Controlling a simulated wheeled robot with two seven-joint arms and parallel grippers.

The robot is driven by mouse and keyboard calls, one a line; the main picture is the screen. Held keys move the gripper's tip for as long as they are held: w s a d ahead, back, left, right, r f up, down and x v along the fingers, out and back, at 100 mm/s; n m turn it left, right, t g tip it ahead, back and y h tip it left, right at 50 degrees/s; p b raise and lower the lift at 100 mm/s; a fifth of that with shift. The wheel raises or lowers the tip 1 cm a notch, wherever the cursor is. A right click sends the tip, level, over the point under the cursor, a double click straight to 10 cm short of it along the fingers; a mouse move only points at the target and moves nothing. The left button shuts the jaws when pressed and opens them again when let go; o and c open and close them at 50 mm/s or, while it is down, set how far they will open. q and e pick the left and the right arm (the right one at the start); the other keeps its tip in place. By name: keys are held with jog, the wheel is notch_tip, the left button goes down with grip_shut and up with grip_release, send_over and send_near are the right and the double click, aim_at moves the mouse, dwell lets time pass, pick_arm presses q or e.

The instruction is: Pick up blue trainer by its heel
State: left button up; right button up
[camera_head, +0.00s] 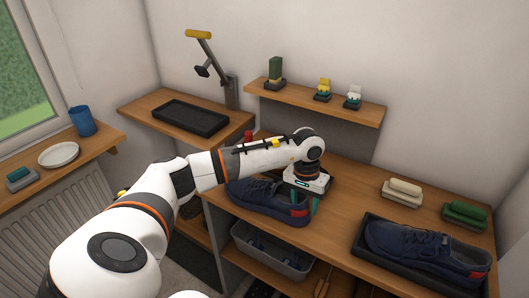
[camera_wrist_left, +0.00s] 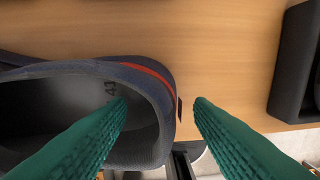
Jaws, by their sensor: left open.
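The blue trainer (camera_head: 262,197) with a red heel patch stands on the wooden bench, heel to the right. In the left wrist view its heel rim (camera_wrist_left: 150,78) has a red stripe, and the number 41 shows on the insole. My left gripper (camera_head: 313,203) is pointing down at the heel. In the wrist view its green fingers (camera_wrist_left: 160,102) are open, one over the shoe's opening and one outside behind the heel. I cannot tell how deep they reach. A second blue trainer (camera_head: 420,243) sits in a black tray at the right. My right gripper is not in view.
The black tray (camera_head: 362,246) stands right of the heel, with bare bench between. A cream brush (camera_head: 403,190) and a green brush (camera_head: 465,213) lie behind it. A shelf (camera_head: 360,113) with small items hangs above. A grey bin (camera_head: 270,250) is below the bench top.

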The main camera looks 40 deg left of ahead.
pick_arm(q)
jog(key=shift+c, duration=0.5)
grip_shut()
jog(key=shift+r, duration=0.1)
